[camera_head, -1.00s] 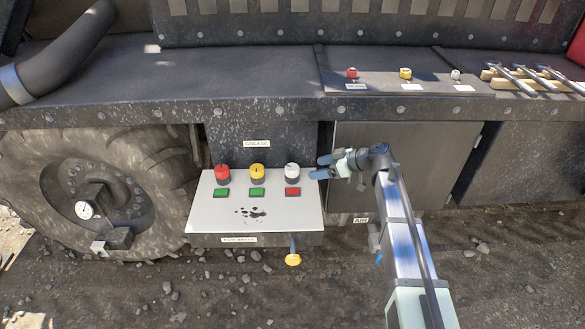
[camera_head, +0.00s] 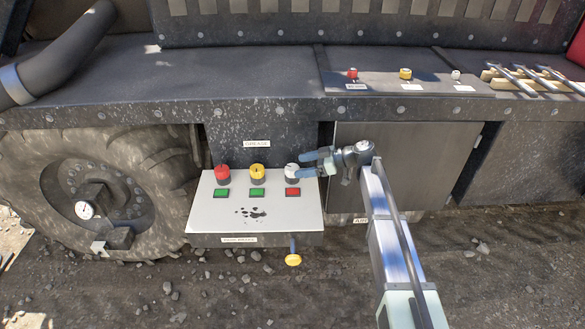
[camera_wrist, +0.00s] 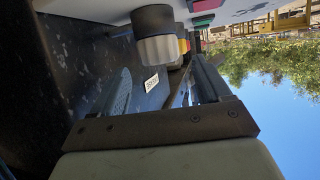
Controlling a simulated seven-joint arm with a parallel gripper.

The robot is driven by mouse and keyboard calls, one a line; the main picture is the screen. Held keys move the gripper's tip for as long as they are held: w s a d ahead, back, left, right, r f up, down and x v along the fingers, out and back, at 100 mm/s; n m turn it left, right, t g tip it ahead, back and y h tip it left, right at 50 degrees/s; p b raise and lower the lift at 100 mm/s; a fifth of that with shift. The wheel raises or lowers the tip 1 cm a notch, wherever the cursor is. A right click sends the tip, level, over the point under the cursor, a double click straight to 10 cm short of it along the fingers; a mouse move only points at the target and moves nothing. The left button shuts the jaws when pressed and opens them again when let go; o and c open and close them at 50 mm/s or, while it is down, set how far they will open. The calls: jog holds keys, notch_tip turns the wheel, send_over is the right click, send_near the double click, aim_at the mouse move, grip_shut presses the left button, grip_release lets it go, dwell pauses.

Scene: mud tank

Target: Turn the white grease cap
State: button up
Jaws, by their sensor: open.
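The white grease cap (camera_head: 291,168) sits on a dark base at the right end of a row of three caps, on a pale panel (camera_head: 205,215) under a GREASE label. In the wrist view the white ribbed cap (camera_wrist: 160,48) shows just ahead of the fingers, on its dark collar. My gripper (camera_head: 304,163) is open, level with the cap and at its right side, with fingertips very close to it. The fingers frame the cap in the wrist view; I cannot tell whether they touch it.
A yellow cap (camera_head: 257,171) and a red cap (camera_head: 222,171) stand left of the white one. Green and red buttons lie in front of the caps. A yellow-handled valve (camera_head: 293,259) hangs below the panel. The dark tank wall rises behind.

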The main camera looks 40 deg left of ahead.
aim_at(293, 168)
jog(key=shift+x, duration=2.4)
jog(key=c, duration=1)
jog(key=shift+o, duration=0.2)
jog(key=shift+s+d+m+t, duration=0.1)
jog(key=shift+m+t, duration=0.3)
jog(key=shift+d+m+t+y, duration=0.1)
jog(key=shift+m+t+y, duration=0.4)
jog(key=shift+m+t, duration=0.15)
jog(key=m+t, duration=0.2)
jog(key=t, duration=0.1)
jog(key=shift+s+m+y, duration=0.1)
jog(key=shift+m+y, duration=0.15)
jog(key=shift+y, duration=0.15)
jog(key=m+t, duration=0.5)
jog(key=t, duration=0.1)
jog(key=shift+m+t, duration=0.25)
jog(key=shift+m, duration=0.05)
jog(key=shift+w+m+t+h, duration=0.2)
jog(key=shift+m+t+h, duration=0.1)
jog(key=shift+m+t, duration=0.1)
